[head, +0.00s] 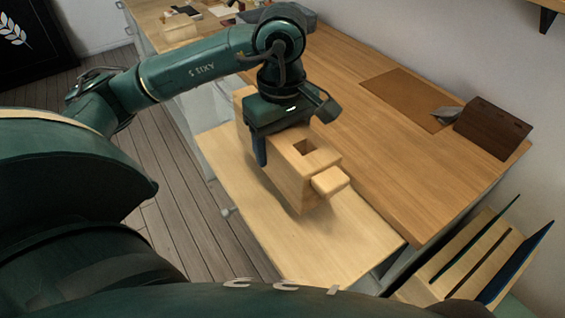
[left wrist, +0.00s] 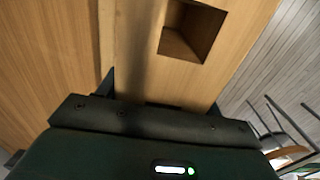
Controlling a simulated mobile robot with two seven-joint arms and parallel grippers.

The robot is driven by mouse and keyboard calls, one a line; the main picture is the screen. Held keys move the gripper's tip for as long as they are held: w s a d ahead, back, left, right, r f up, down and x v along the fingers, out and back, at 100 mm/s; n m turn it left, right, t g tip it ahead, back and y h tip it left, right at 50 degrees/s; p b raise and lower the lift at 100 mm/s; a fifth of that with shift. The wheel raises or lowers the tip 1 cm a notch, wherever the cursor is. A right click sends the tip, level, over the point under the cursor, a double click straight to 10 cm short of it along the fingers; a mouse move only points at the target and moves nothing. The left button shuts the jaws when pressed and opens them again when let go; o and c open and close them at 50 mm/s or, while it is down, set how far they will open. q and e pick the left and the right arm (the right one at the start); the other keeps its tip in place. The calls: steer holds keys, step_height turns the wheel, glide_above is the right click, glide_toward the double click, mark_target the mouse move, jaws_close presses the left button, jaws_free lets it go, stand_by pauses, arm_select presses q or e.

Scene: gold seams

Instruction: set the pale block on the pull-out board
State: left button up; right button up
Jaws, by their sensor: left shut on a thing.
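The pale block (head: 305,172) is a long wooden block with a square hole in its top and a stub at its near end. My left gripper (head: 278,135) is shut on it from above, with one finger visible down its left side. The block is upright over the pull-out board (head: 350,235), with a soft shadow beneath; I cannot tell whether it touches. In the left wrist view the block (left wrist: 160,80) lies between the fingers, its square hole just ahead. My right gripper is not in view.
The worktop (head: 350,120) runs along the board's right side. On it lie a brown mat (head: 405,97), a grey metal tool (head: 445,114) and a dark brown block (head: 492,128). A slatted wooden rack (head: 470,262) stands at the lower right. The board's near part is clear.

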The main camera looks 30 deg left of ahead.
arm_select(q)
steer(key=shift+f, duration=0.55)
step_height(320, 180, down, 3)
steer(key=shift+f, duration=0.25)
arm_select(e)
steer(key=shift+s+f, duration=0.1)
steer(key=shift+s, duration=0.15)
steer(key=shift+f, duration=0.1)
arm_select(q)
steer(key=shift+f+b, duration=0.2)
steer(key=shift+b, duration=0.25)
steer(key=o, duration=1.5)
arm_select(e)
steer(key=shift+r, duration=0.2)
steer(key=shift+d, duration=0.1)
